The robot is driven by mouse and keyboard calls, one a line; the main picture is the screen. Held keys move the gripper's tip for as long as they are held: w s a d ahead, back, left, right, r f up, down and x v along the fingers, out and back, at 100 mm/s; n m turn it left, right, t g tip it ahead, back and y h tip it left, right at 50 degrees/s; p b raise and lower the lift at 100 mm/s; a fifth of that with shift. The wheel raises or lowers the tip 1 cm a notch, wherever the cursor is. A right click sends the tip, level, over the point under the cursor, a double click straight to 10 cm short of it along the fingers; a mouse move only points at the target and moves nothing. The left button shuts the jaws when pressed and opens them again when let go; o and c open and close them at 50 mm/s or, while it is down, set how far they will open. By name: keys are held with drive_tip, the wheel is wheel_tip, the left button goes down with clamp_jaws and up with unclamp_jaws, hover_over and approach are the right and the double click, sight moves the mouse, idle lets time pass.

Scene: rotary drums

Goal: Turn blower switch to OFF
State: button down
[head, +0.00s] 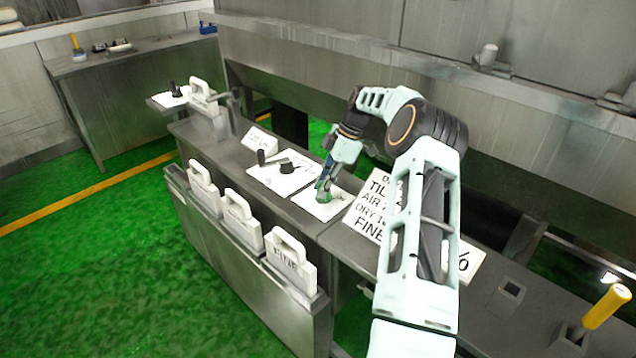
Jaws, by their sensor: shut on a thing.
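My gripper (324,194) points down at a white switch plate (334,209) on the grey console. It is shut on the switch there, which I take to be the blower switch. The fingers hide nearly all of this switch, and I cannot read its setting or any ON or OFF marking. My pale arm comes from the lower right and bends down to the plate.
Another white plate (270,181) with black handles lies left of my gripper. A large lettered sign (368,207) stands close on the right. White handled blocks (288,262) line the console front. A yellow lever (606,306) stands at lower right.

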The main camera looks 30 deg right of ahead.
drive_tip(key=shift+s+d+n+g, duration=0.2)
drive_tip(key=shift+d+n+g, duration=0.15)
drive_tip(key=shift+n, duration=0.45)
drive_tip(key=shift+d, duration=0.1)
drive_tip(key=c, duration=1.7)
unclamp_jaws()
drive_tip(key=shift+c, duration=0.2)
drive_tip(key=shift+r+p, duration=0.1)
drive_tip(key=shift+p, duration=0.2)
drive_tip(key=v, duration=1.1)
drive_tip(key=shift+d+r, duration=0.2)
drive_tip(key=shift+r, duration=0.15)
